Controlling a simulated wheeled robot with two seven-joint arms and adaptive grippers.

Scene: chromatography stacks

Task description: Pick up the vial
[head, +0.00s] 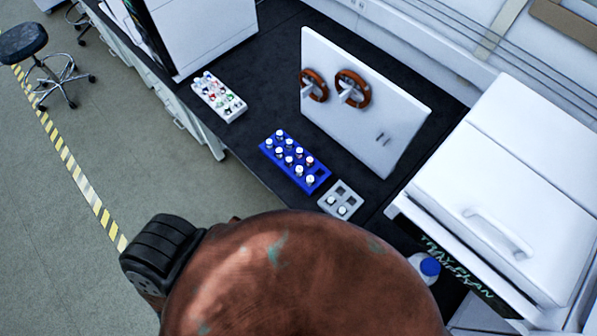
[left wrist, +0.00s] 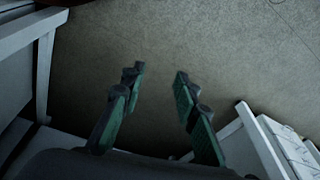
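Several white-capped vials stand in a blue rack (head: 317,180) on the black bench in the head view. A small grey rack (head: 352,194) just to its right holds a few more white-capped vials (head: 343,210). A white rack (head: 207,97) farther back holds vials with coloured marks. Which vial is meant cannot be told. My left gripper (left wrist: 158,75) is open and empty in the left wrist view, pointing at bare floor between white furniture. No vial shows there. My right gripper is in neither view.
A white panel (head: 400,110) with two brown rings stands behind the blue rack. A white instrument (head: 520,160) fills the right, with a blue-capped bottle (head: 429,267) near it. A stool (head: 45,55) stands on the floor at left. My own brown arm part covers the lower middle.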

